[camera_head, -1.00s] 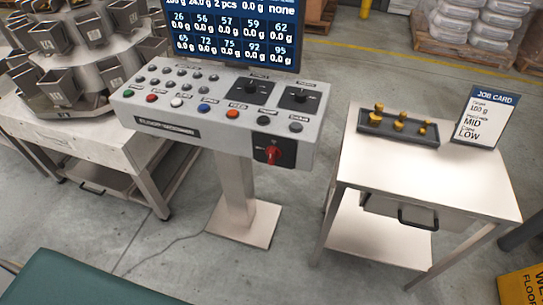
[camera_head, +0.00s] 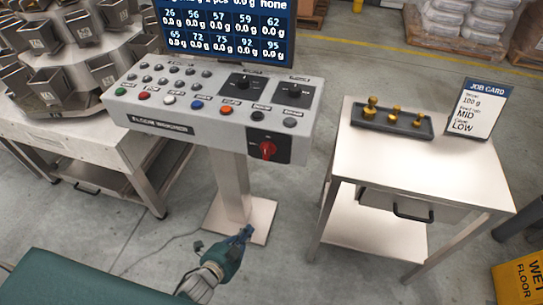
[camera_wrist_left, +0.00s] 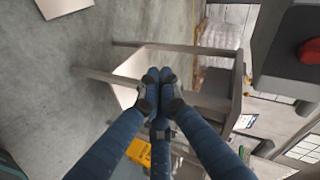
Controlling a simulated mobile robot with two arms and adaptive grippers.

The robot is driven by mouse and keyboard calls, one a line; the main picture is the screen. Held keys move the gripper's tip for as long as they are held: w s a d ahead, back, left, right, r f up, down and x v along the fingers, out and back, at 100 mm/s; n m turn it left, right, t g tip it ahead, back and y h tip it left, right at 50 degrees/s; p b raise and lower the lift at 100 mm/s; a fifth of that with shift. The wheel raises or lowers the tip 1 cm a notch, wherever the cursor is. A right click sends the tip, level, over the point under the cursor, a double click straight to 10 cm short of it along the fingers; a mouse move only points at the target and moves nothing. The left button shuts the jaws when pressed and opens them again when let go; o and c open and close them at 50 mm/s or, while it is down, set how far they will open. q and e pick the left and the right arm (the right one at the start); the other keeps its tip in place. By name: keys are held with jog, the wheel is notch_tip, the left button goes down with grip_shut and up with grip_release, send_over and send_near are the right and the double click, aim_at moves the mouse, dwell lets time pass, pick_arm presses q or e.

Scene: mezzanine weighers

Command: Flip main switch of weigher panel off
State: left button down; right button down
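The weigher panel (camera_head: 210,120) is a grey console on a pedestal, with rows of buttons and two black dials. Its main switch (camera_head: 268,150) is a red rotary knob on a black plate at the lower right of the front face. A red knob (camera_wrist_left: 310,50), apparently the same switch, shows at the right edge of the left wrist view. My left gripper (camera_head: 243,236) is below the panel, in front of the pedestal base, apart from the switch. In the left wrist view its fingertips (camera_wrist_left: 158,75) meet, with nothing seen between them. My right gripper is out of view.
A metal side table (camera_head: 440,170) stands right of the panel, holding a tray of brass weights (camera_head: 418,129) and a job card (camera_head: 478,110). The multihead weigher (camera_head: 70,50) is at the left. A yellow wet-floor sign (camera_head: 522,280) is at lower right. Floor between is clear.

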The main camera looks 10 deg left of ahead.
pick_arm(q)
jog(key=w+d+r+m+t+h, duration=0.1)
jog(key=w+r+m, duration=0.1)
jog(key=r, duration=0.4)
jog(key=w+d+r+m+t+h, duration=0.1)
jog(key=w+d+r+m+t, duration=0.1)
jog(key=r, duration=0.5)
jog(key=m+t+h, duration=0.1)
jog(key=m+h, duration=0.1)
jog(key=m, duration=0.2)
send_near(267, 151)
jog(key=s+d, duration=0.2)
jog(key=d, duration=0.4)
jog(key=shift+w+f, duration=0.1)
jog(key=shift+f, duration=0.1)
jog(key=p+x, duration=0.1)
jog(key=x, duration=0.5)
jog(key=p+x, duration=0.1)
jog(key=x, duration=0.3)
jog(key=shift+a+r+p, duration=0.1)
jog(key=shift+r+p, duration=0.15)
jog(key=shift+p, duration=0.1)
jog(key=a+p, duration=0.1)
jog(key=a, duration=0.2)
jog(key=shift+w+a+f, duration=0.1)
jog(key=shift+w+f, duration=0.05)
jog(key=shift+a+p, duration=0.3)
jog(key=shift+a, duration=0.15)
